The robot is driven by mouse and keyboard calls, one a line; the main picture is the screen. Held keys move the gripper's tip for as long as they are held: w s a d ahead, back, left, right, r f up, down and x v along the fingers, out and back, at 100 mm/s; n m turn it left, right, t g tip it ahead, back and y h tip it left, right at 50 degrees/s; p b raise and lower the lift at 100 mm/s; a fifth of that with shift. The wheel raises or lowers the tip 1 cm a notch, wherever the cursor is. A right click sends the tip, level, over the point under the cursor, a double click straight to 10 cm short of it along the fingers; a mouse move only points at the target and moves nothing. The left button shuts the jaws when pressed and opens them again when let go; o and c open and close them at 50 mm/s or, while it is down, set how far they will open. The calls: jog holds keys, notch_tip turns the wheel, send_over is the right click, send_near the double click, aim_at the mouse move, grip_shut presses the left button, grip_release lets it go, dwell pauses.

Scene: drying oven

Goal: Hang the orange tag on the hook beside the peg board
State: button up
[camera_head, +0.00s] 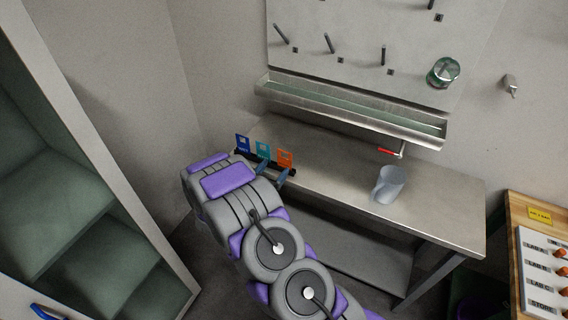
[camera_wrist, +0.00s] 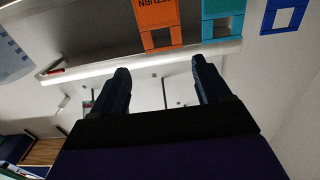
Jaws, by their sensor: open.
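The orange tag (camera_head: 285,157) stands at the right end of a row of tags at the bench's left end. In the wrist view the orange tag (camera_wrist: 157,14) has dark lettering and a square cutout, and lies beyond my fingertips. My gripper (camera_head: 273,171) is open in front of the tags; in the wrist view its two fingers (camera_wrist: 160,68) are apart with nothing between them. The hook (camera_head: 510,85) is a small metal piece on the wall right of the peg board (camera_head: 360,55).
A teal tag (camera_head: 263,150) and a blue tag (camera_head: 242,143) stand left of the orange one. A metal trough (camera_head: 350,112) runs under the board. A translucent cup (camera_head: 389,185) and a red-handled valve (camera_head: 389,151) are right along the bench (camera_head: 440,215). A green can (camera_head: 443,72) hangs on the board.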

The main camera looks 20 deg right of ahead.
aim_at(280, 159)
jog(key=b+x, duration=0.1)
jog(key=x, duration=0.5)
jog(key=shift+w+a, duration=0.1)
jog(key=shift+a, duration=0.05)
jog(key=shift+b+x, duration=0.8)
jog(key=shift+x, duration=1.95)
jog(key=shift+w+a, duration=0.1)
jog(key=c, duration=1)
